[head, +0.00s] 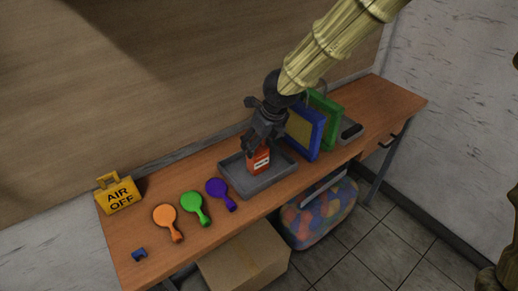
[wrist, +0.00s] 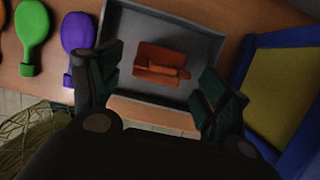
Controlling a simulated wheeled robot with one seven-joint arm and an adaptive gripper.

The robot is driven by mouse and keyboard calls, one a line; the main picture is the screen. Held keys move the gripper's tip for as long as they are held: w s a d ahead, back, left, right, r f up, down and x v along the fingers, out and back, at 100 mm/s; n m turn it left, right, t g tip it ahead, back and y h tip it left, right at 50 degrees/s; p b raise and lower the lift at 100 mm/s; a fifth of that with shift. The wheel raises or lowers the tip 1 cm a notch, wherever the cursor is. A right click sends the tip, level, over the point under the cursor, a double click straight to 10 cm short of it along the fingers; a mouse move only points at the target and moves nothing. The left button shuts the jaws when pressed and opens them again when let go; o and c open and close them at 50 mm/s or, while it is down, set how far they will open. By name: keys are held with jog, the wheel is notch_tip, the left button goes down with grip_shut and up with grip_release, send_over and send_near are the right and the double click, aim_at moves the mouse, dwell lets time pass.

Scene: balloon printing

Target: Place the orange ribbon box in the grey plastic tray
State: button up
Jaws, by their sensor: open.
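The orange ribbon box (head: 259,160) stands inside the grey plastic tray (head: 262,184) on the wooden table. In the wrist view the orange ribbon box (wrist: 160,64) sits on the floor of the grey tray (wrist: 207,42), apart from its walls. My gripper (head: 258,148) is over the tray, right at the box. In the wrist view my gripper (wrist: 158,88) has its fingers wide apart, one on each side of the box, with visible gaps. The box's lower end is partly hidden in the head view.
Blue (head: 306,130) and green (head: 327,117) framed screens stand right of the tray. A cardboard box (head: 245,260) is below the table.

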jog(key=v, duration=0.7)
jog(key=shift+r+b, duration=0.2)
jog(key=shift+b, duration=0.15)
dwell(1.1)
